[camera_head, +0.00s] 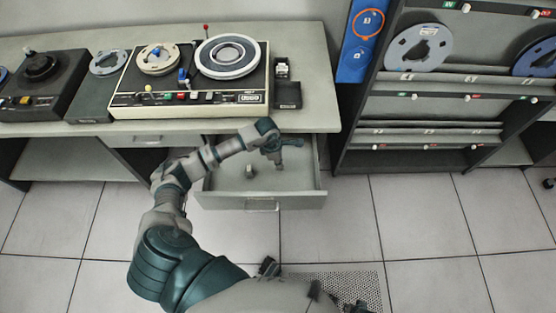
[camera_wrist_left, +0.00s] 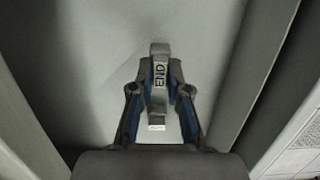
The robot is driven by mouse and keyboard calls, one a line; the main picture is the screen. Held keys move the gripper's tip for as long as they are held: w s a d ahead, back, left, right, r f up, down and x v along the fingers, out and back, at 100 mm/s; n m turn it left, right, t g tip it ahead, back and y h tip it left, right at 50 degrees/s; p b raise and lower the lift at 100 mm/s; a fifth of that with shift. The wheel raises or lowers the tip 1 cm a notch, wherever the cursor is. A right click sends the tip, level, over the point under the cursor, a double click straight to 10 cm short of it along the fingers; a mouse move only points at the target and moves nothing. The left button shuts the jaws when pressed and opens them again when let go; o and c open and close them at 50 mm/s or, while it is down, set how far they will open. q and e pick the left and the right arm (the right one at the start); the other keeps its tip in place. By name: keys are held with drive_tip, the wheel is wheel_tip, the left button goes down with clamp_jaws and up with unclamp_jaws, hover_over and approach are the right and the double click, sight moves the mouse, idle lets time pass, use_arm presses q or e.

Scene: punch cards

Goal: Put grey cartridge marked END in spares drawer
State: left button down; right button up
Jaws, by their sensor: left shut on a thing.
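The grey cartridge marked END (camera_wrist_left: 160,75) is between the two fingers of my left gripper (camera_wrist_left: 160,92) in the left wrist view, its label facing the camera. The fingers are shut on it. In the head view my left gripper (camera_head: 277,156) points down inside the outline of the open spares drawer (camera_head: 262,203), towards its right side. I cannot tell whether the cartridge touches the drawer floor.
A small light object (camera_head: 249,170) lies in the drawer, left of the gripper. Above is the desk (camera_head: 310,60) with a tape deck (camera_head: 190,100) and a small dark holder (camera_head: 287,95). A reel rack (camera_head: 450,100) stands at the right.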

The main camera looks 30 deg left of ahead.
use_arm(q)
drive_tip(key=shift+f, duration=0.25)
drive_tip(key=shift+a+f+b, duration=0.35)
drive_tip(key=shift+f+b, duration=0.05)
drive_tip(key=shift+f, duration=0.3)
drive_tip(key=shift+d, duration=0.3)
drive_tip(key=shift+a, duration=0.25)
drive_tip(key=shift+a+f, duration=0.1)
drive_tip(key=shift+a, duration=0.2)
drive_tip(key=shift+f+b, duration=1.05)
drive_tip(key=shift+f, duration=0.1)
drive_tip(key=shift+d, duration=0.1)
